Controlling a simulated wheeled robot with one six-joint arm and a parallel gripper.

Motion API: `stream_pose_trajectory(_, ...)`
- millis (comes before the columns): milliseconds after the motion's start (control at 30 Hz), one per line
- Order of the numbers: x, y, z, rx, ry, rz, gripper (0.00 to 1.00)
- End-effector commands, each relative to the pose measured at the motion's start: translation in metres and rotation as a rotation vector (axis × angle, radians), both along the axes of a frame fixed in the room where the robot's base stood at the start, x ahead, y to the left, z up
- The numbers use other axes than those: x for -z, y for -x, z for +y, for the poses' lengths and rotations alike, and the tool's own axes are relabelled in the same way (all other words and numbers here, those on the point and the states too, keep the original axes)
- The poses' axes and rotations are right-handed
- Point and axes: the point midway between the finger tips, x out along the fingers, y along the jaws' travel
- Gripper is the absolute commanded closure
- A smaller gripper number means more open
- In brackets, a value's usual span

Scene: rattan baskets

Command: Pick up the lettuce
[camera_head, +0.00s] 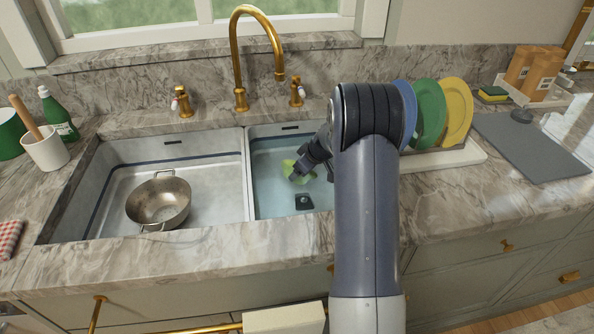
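The lettuce (289,166) is a small light-green leafy piece in the right sink basin (266,203). My gripper (300,172) reaches into that basin from the right and is at the lettuce, overlapping part of it in the picture. The fingers are dark and small here. I cannot tell whether they are open or shut on the lettuce, or whether the lettuce is resting or lifted. My arm hides the right part of the basin.
A metal colander (159,202) sits in the left basin (110,190); a divider (246,175) separates the basins. A gold faucet (238,60) stands behind. Coloured plates (456,110) stand in a rack at right. A grey mat (530,145) lies farther right.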

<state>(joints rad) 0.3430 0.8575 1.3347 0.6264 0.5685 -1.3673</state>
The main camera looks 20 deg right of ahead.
Motion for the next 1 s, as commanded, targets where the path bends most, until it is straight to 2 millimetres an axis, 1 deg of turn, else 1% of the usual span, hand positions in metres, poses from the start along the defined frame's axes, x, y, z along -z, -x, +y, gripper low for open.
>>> stream_pose_trajectory(100,0.015,-0.006,0.003,-0.001,-0.001,0.002,0.25)
stream_pose_trajectory(233,0.026,-0.013,0.005,0.0,0.001,0.002,0.25)
stream_pose_trajectory(367,0.03,-0.015,0.005,0.002,0.001,0.001,0.25)
stream_pose_trajectory(567,0.031,-0.015,0.005,0.002,0.001,0.001,0.25)
stream_pose_trajectory(1000,0.03,-0.015,0.005,0.002,0.001,0.001,0.61)
